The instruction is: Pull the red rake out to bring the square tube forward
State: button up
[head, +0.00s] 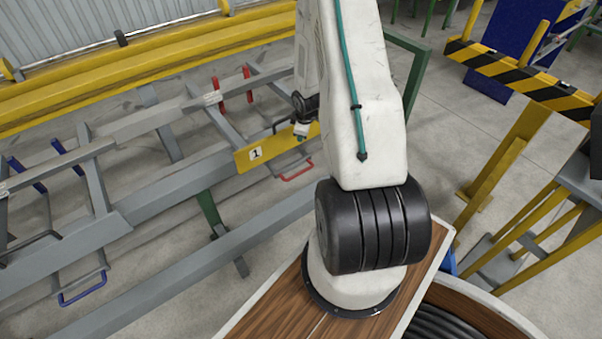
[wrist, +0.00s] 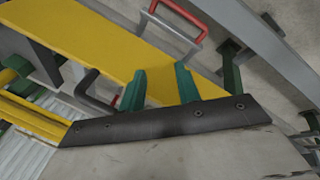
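A red handle (head: 296,172), which I take to be the red rake's, hangs below the yellow plate marked 1 (head: 262,152). Two red uprights (head: 220,95) stand farther back among the grey bars. In the wrist view the red handle (wrist: 203,28) is a bent loop beyond the yellow plate (wrist: 95,38). My gripper (head: 302,134) is near the plate, its green fingers (wrist: 160,70) apart, with nothing seen between them. The red handle is apart from the fingers. A long grey bar (head: 150,123) lies across the rack; I cannot tell if it is the square tube.
A blue handle (head: 82,290) and blue uprights (head: 55,145) are at the left. A dark bent bar (wrist: 93,88) is close to my fingers. Grey rails (head: 170,188) cross in front. A yellow beam (head: 130,75) runs behind; a striped barrier (head: 520,75) stands right.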

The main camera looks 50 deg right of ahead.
notch_tip(320, 180, down, 10)
jog(key=s+d+n+t, duration=0.2)
jog(key=d, duration=0.1)
jog(key=n+t+h, duration=0.1)
jog(key=n+t, duration=0.7)
jog(key=t, duration=0.2)
send_near(301, 172)
jog(key=w+f, duration=0.1)
jog(key=w, duration=0.2)
jog(key=x, duration=0.5)
jog(key=d+x, duration=0.1)
jog(key=x, duration=0.1)
jog(key=shift+w+f, duration=0.15)
jog(key=shift+c, duration=0.3)
grip_shut()
